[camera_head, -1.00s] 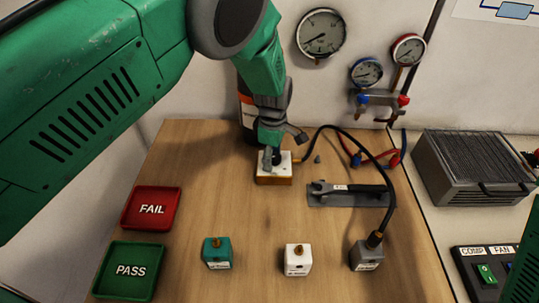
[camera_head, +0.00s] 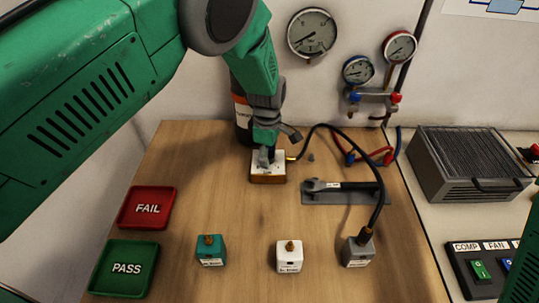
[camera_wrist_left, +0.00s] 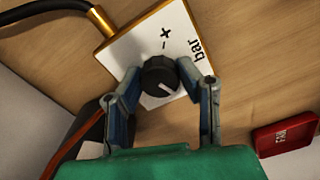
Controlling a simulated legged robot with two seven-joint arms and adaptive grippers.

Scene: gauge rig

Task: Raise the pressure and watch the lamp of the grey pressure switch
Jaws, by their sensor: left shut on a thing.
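The grey pressure switch (camera_head: 358,253) stands at the front right of the wooden bench, with a black hose (camera_head: 378,205) joined to its top. I cannot make out a lit lamp on it. The hose runs to a white box with a brass-coloured edge (camera_head: 268,178), marked "bar" with plus and minus. The box carries a black knob (camera_wrist_left: 160,76) with a white line. My left gripper (camera_head: 265,156) is shut on this knob, one finger on each side in the left wrist view (camera_wrist_left: 163,85). The big round gauge (camera_head: 312,33) hangs on the wall, its needle pointing lower left. My right gripper is out of view.
A teal switch (camera_head: 210,251) and a white switch (camera_head: 289,257) stand left of the grey one. Red FAIL (camera_head: 147,222) and green PASS (camera_head: 108,284) trays lie at the left. A wrench on a grey mat (camera_head: 320,198) lies behind the grey switch.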

